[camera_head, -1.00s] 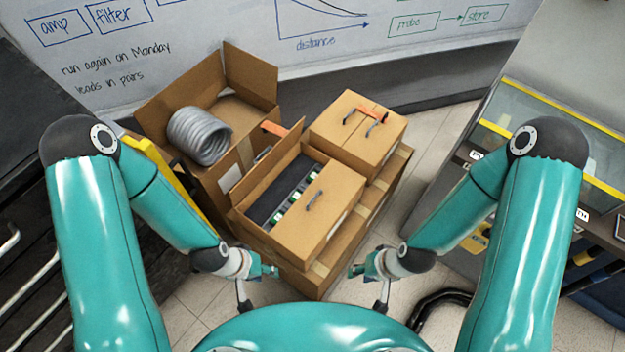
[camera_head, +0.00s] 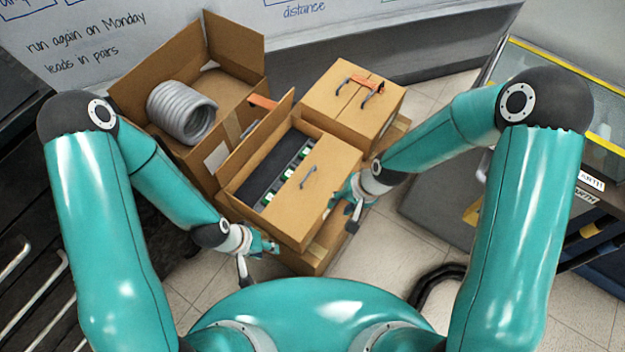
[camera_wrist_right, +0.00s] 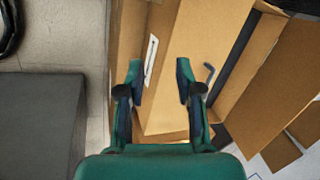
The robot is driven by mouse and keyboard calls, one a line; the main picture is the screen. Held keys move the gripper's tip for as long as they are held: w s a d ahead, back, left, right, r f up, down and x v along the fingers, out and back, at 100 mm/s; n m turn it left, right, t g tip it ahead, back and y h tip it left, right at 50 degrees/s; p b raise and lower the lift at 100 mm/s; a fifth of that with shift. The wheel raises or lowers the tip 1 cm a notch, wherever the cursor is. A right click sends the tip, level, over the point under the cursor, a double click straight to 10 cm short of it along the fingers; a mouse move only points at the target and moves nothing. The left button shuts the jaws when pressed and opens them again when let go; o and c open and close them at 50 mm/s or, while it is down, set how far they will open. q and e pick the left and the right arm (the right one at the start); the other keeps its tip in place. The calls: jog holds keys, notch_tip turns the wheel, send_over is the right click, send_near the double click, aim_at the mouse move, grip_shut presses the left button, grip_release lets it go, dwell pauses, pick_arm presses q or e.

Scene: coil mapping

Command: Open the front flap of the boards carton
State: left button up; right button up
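The boards carton (camera_head: 283,222) is brown, with dark and green boards (camera_head: 274,172) in its open half. Its back flap (camera_head: 255,137) stands up. Its front flap lies flat and shut, with a dark handle (camera_head: 309,178) on it; the handle also shows in the right wrist view (camera_wrist_right: 209,74). My right gripper (camera_head: 346,206) is at the carton's right side. In the right wrist view its fingers (camera_wrist_right: 160,80) are apart and empty, over the carton's edge, with the handle just right of them. My left gripper (camera_head: 262,264) is open and empty near the carton's lower front corner.
An open carton (camera_head: 150,88) holding a grey coil (camera_head: 181,112) stands behind to the left. A bench (camera_head: 575,190) is at the right. The floor (camera_head: 400,250) in front is partly clear.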

jog(key=w+a+r+m+h+b, duration=0.1)
jog(key=w+a+r+b, duration=0.3)
jog(key=w, duration=0.3)
jog(key=m+h+b, duration=0.1)
jog(key=m+b, duration=0.1)
jog(key=b, duration=0.3)
send_near(307, 176)
pick_arm(q)
notch_tip(307, 176, down, 14)
jog(key=b, duration=0.2)
jog(key=shift+r, duration=0.25)
pick_arm(e)
jog(key=shift+m+t, duration=0.3)
jog(key=shift+t, duration=0.1)
jog(key=x, duration=0.8)
jog(key=shift+s, duration=0.4)
grip_shut()
